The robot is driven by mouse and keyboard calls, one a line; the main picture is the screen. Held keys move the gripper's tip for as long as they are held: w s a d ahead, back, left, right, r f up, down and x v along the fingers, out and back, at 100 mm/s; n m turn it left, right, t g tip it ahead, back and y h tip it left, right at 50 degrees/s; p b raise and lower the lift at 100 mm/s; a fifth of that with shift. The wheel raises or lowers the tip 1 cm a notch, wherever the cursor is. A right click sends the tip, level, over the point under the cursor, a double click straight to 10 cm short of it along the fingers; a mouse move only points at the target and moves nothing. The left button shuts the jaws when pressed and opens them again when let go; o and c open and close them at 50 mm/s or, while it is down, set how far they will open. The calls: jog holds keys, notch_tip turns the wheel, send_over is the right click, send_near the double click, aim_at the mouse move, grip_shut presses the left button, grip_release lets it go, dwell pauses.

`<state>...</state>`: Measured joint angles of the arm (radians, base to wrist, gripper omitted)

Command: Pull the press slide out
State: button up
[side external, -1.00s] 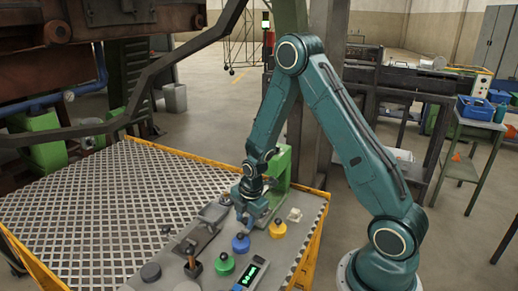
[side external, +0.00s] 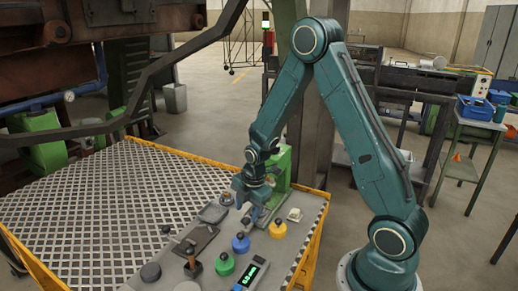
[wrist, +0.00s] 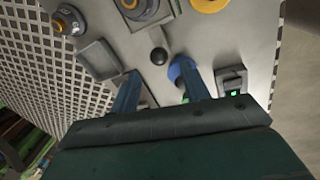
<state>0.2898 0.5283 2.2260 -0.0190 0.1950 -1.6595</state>
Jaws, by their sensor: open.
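The green press (side external: 283,168) stands at the back right of the bench, partly behind my gripper. A small black ball knob (wrist: 158,56), which looks like the press slide's handle, shows between and beyond my fingertips in the wrist view. The slide itself is mostly hidden by my gripper. My gripper (side external: 249,204) points down in front of the press. In the wrist view my gripper (wrist: 160,82) is open, its two blue fingers apart with nothing held. A rounded blue part (wrist: 183,68) lies close by the right finger; I cannot tell whether they touch.
Blue (side external: 240,242), yellow (side external: 277,229) and green (side external: 223,264) knobbed pieces stand on the bench near my gripper. A shallow dark tray (side external: 196,239) and a digital readout (side external: 251,273) lie nearby. The perforated bench top (side external: 120,205) at left is clear.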

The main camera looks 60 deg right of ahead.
notch_tip(320, 180, up, 9)
jog(key=s, duration=0.2)
jog(key=shift+a+r, duration=0.2)
jog(key=shift+a, duration=0.05)
dwell(0.5)
jog(key=s+a+r+m+t, duration=0.1)
jog(key=s+a+r+m, duration=0.4)
jog(key=s+r+m, duration=0.3)
jog(key=s+a+r+m+t, duration=0.2)
jog(key=s+a+r+m, duration=0.3)
jog(key=s, duration=0.5)
jog(key=shift+a+r+m, duration=0.15)
jog(key=shift+r+m, duration=1.25)
jog(key=shift+r, duration=0.25)
